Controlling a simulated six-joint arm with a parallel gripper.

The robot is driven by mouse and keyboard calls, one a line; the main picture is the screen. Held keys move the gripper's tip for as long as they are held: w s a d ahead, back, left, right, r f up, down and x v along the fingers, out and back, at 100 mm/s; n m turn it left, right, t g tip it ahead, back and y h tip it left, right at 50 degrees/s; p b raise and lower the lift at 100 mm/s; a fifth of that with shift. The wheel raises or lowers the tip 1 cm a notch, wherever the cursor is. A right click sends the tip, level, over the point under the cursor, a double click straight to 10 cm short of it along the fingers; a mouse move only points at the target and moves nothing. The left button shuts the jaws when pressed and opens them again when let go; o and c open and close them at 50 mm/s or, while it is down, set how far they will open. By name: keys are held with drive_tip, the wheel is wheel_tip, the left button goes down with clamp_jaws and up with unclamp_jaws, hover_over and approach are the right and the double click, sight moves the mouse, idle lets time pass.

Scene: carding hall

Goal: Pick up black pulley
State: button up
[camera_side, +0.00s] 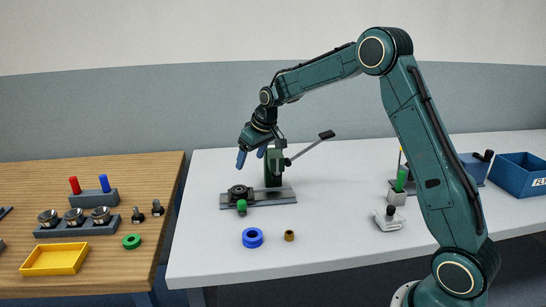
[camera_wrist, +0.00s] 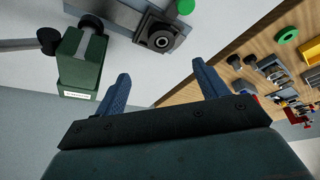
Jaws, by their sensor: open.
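A black round part with a central hole, which looks like the black pulley (camera_side: 240,190), sits on the grey base plate (camera_side: 277,197) of a green press (camera_side: 273,165). The wrist view shows the black pulley (camera_wrist: 163,37) seated in a dark square block at the top. My gripper (camera_side: 251,157) is open, its blue fingers apart and pointing down above the plate, clear of the pulley. In the wrist view, my gripper (camera_wrist: 160,72) has nothing between its fingertips, and the pulley shows beyond the gap.
The press lever (camera_side: 310,147) rises to the right, near my gripper. A blue ring (camera_side: 252,238) and a small brass bush (camera_side: 289,236) lie in front. A wooden table (camera_side: 110,270) with a yellow tray (camera_side: 55,258) stands left. A blue bin (camera_side: 520,178) is far right.

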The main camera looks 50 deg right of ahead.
hover_over(238, 189)
drive_tip(key=s, duration=0.3)
drive_tip(key=f, duration=0.7)
drive_tip(key=shift+d+f, duration=0.25)
drive_tip(key=shift+x, duration=2.6)
drive_tip(key=shift+a, duration=0.15)
drive_tip(key=c, duration=1.3)
drive_tip(key=shift+w+r, duration=0.1)
drive_tip(key=shift+r, duration=0.1)
wheel_tip(238, 189, up, 20)
drive_tip(key=shift+f, duration=0.1)
